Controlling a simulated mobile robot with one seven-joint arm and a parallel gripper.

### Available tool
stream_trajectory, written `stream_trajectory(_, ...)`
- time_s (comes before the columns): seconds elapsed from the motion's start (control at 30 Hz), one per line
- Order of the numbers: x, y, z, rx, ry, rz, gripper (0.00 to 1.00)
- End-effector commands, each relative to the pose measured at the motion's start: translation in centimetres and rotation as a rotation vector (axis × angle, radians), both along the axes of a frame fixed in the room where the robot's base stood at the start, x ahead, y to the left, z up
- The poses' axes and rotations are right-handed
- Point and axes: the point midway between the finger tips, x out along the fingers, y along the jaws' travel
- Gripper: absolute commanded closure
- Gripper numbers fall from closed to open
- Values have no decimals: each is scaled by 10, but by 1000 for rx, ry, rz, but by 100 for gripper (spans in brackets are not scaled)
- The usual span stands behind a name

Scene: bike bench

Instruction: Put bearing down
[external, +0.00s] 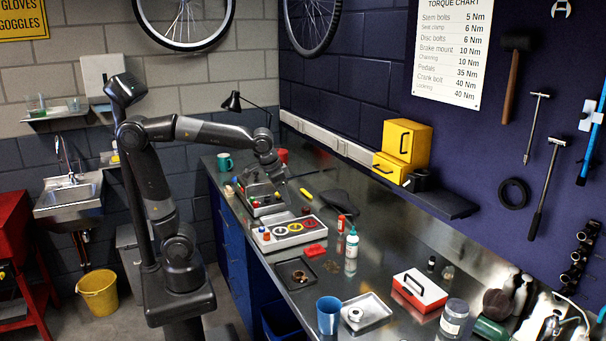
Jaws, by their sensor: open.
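My gripper (279,179) is at the far part of the steel workbench (330,245), low over a grey case or rack (262,201) with small colored parts. Its fingers are small and dark here, and I make out nothing held between them. A pale ring-shaped part (355,314), which looks like a bearing, lies in a shallow metal tray (378,318) at the near end of the bench, far from my gripper. A dark tray (313,283) holds brownish ring-like parts (299,276); I cannot tell whether these are bearings.
A grey case with red, yellow and dark rings (289,232) lies mid-bench. Around it are a red block (315,249), a white bottle (351,250), a blue cup (328,315) and a red-and-white box (420,290). A teal mug (224,162) and a desk lamp (234,102) stand at the far end.

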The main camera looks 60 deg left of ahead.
Motion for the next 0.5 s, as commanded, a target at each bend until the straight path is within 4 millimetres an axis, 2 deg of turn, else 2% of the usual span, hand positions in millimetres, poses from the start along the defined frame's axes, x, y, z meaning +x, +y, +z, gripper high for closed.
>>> stream_trajectory(0.03, -14, 20, -2, -4, -19, 20, 37)
stream_trajectory(0.2, -58, 74, -18, -18, -78, 58, 37)
stream_trajectory(0.33, -89, 102, -34, -31, -118, 84, 37)
stream_trajectory(0.5, -114, 121, -51, -41, -154, 101, 37)
